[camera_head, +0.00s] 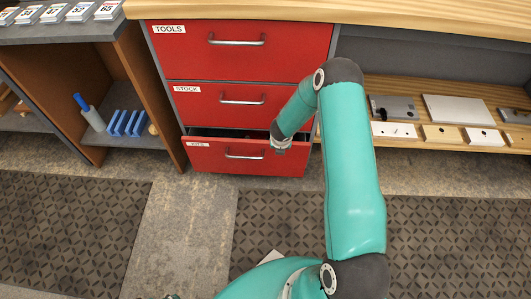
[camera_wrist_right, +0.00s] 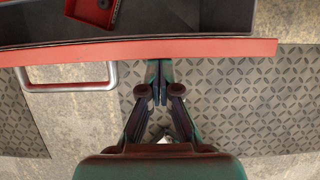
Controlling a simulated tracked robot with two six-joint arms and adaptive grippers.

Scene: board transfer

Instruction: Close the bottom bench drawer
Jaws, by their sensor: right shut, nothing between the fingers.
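The bottom drawer (camera_head: 250,163), with a red front and a label that seems to read KITS, stands partly open, its dark inside showing behind the front. Its silver handle (camera_head: 245,156) also shows at the left of the right wrist view (camera_wrist_right: 70,87). My right gripper (camera_head: 280,147) is at the right part of the drawer front, to the right of the handle. In the right wrist view its fingertips (camera_wrist_right: 158,66) are together and empty, just at the red front edge (camera_wrist_right: 215,49). I cannot tell if they touch it. My left gripper is not in view.
The STOCK drawer (camera_head: 250,107) and the TOOLS drawer (camera_head: 285,52) above are shut. A red item (camera_wrist_right: 92,10) lies inside the open drawer. A shelf with plates (camera_head: 460,110) is at the right, a shelf with blue parts (camera_head: 125,123) at the left.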

